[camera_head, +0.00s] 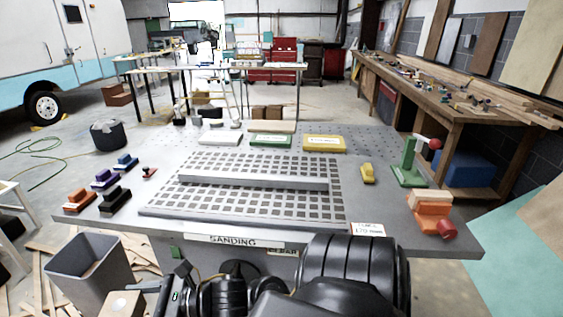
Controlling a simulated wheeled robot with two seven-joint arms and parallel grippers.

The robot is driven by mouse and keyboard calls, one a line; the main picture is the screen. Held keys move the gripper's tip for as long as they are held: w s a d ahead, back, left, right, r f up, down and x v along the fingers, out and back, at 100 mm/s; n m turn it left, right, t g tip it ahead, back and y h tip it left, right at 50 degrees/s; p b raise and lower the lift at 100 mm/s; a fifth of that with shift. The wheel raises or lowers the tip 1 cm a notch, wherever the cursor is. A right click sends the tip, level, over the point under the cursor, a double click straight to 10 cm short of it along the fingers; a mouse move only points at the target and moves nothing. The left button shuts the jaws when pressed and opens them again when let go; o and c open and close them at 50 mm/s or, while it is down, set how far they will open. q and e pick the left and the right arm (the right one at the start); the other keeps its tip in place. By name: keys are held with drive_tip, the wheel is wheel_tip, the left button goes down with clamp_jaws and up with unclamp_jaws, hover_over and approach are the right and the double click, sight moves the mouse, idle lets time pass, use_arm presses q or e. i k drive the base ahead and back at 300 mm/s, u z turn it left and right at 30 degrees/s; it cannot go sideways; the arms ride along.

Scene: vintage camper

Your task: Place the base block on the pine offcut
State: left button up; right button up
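No block is marked as the base block, so I cannot tell which it is. A pale wood block (431,198) lies on top of an orange piece (433,217) at the right end of the grey bench. A thin tan wood strip (271,127) lies at the back of the bench and could be the pine offcut, but I cannot tell. Another pale wood block (124,304) shows at the bottom left edge, partly cut off; what it rests on is unclear. Dark links of my arms fill the bottom middle; I cannot make out either gripper's fingertips.
The bench has a slotted grate (240,203) with a long grey bar (253,182) across it. Dark-based coloured blocks (104,178) stand at left. A green clamp-like tool (408,165), a yellow item (367,174) and a red cylinder (446,229) are at right. A grey bin (90,265) stands front left.

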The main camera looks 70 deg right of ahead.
sight(432, 192)
drive_tip(key=z, duration=2.1)
